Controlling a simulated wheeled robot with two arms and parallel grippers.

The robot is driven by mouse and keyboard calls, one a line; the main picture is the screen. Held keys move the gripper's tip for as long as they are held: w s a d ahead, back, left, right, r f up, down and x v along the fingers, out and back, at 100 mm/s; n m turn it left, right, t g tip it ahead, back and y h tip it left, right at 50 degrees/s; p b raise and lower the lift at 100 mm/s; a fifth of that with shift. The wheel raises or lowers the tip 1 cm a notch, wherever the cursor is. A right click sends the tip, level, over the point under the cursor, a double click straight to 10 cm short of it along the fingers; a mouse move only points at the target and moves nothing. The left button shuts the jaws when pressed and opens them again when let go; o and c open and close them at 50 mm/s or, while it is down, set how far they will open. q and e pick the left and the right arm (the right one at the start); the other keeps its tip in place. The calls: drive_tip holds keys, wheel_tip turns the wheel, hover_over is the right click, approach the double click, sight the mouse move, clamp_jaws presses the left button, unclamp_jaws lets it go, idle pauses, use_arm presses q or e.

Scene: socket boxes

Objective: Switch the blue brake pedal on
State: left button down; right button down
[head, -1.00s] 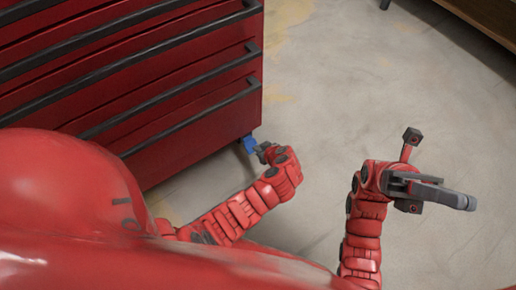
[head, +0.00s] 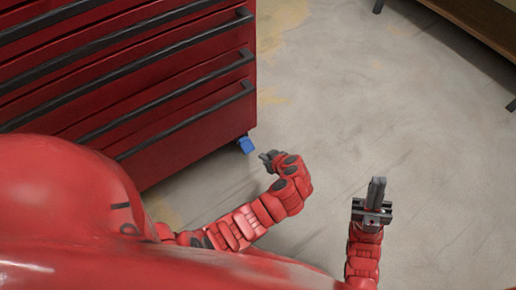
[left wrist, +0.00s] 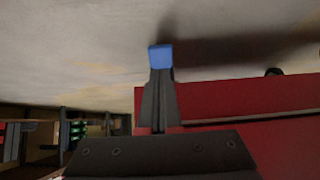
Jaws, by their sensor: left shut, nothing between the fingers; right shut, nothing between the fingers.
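The blue brake pedal (head: 246,144) sits low at the near right corner of the red tool cabinet (head: 200,138), close to the floor. My left gripper (head: 265,157) is shut and empty, a little to the right of and below the pedal, with a small gap in the head view. In the left wrist view the blue pedal (left wrist: 160,57) shows just beyond the tips of the shut fingers (left wrist: 159,78). I cannot tell whether the pedal is pressed. My right gripper (head: 377,183) is shut and empty, pointing up in the picture, far from the cabinet.
The cabinet has several drawers with dark bar handles. A wooden bench (head: 470,25) stands at the top right. The concrete floor (head: 350,110) between cabinet and bench is clear. A dark round caster (left wrist: 274,72) shows at the cabinet's edge in the left wrist view.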

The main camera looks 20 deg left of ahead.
use_arm(q)
drive_tip(key=s+d, duration=0.1)
drive_tip(key=d, duration=0.1)
drive_tip(key=s+d+r+p, duration=0.1)
drive_tip(key=s, duration=0.1)
drive_tip(key=shift+d+r, duration=0.1)
drive_tip(key=shift+d, duration=0.3)
